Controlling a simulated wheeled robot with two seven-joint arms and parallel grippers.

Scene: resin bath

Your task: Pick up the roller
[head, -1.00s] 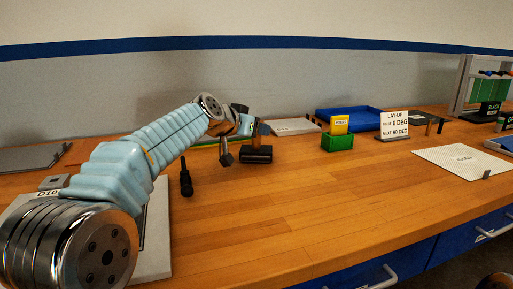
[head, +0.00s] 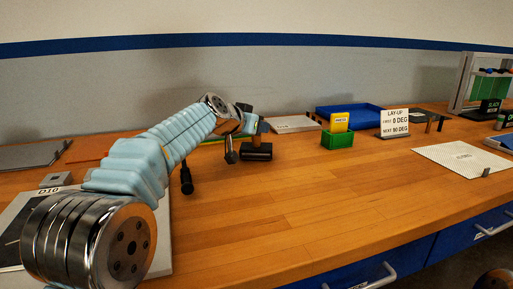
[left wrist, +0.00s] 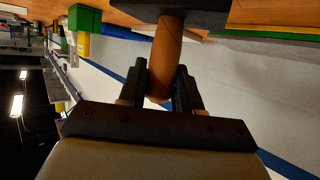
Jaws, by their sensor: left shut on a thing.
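The roller has a dark cylindrical head (head: 257,152) and an orange-brown handle standing up from it. It is at the middle of the bench, near the back. My left gripper (head: 260,126) is at the handle. In the left wrist view the two dark fingers of the left gripper (left wrist: 161,82) are on either side of the handle (left wrist: 166,52), shut on it. The roller's head shows at the top of that view (left wrist: 192,12). I cannot tell whether the head touches the bench. My right gripper is not in view.
A black tool (head: 187,181) stands left of the roller. A green box (head: 338,139) with a yellow card, a lay-up sign (head: 394,122) and a blue tray (head: 348,113) are to the right. A white perforated sheet (head: 462,158) lies further right. The front middle is clear.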

